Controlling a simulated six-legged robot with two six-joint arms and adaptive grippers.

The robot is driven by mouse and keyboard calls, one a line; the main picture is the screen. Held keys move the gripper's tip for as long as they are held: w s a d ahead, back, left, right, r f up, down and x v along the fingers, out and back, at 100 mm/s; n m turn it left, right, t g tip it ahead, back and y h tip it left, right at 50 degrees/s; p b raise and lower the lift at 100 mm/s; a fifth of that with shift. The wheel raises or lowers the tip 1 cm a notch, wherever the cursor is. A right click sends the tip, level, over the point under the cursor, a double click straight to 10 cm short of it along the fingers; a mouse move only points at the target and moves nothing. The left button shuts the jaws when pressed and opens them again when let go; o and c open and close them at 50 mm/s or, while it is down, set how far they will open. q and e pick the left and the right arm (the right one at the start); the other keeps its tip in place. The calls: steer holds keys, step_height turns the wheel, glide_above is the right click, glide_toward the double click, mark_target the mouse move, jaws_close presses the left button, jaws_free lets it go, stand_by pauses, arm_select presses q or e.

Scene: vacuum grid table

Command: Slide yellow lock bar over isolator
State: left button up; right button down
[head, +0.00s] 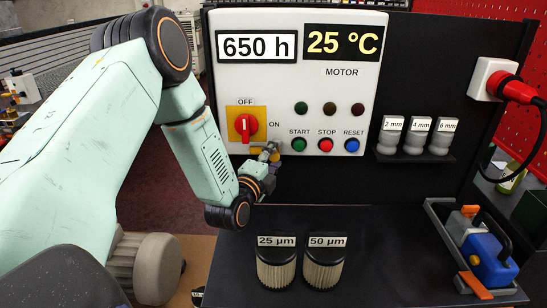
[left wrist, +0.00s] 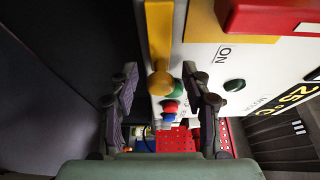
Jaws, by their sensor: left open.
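The isolator (head: 246,124) is a red handle on a yellow plate at the left of the control panel, by the OFF and ON marks. Its red handle also shows at the top right of the left wrist view (left wrist: 270,16). The yellow lock bar (left wrist: 160,38) runs down from the top of the left wrist view and ends in a round yellow knob (left wrist: 161,84). My left gripper (head: 268,155) is at the panel's lower edge, below the isolator. It is open, with its fingers on either side of the knob. Whether they touch it I cannot tell. My right gripper is out of view.
Green, red and blue buttons (head: 325,144) are right of my left gripper. Two filters (head: 323,262) stand on the dark table (head: 400,265). Three labelled pieces (head: 416,136) sit on a shelf. A tray (head: 436,215) with tools is at the right. The middle of the table is clear.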

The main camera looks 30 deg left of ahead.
arm_select(q)
steer(key=shift+c, duration=0.4)
steer(key=shift+d, duration=0.15)
steer(key=c, duration=0.3)
jaws_close()
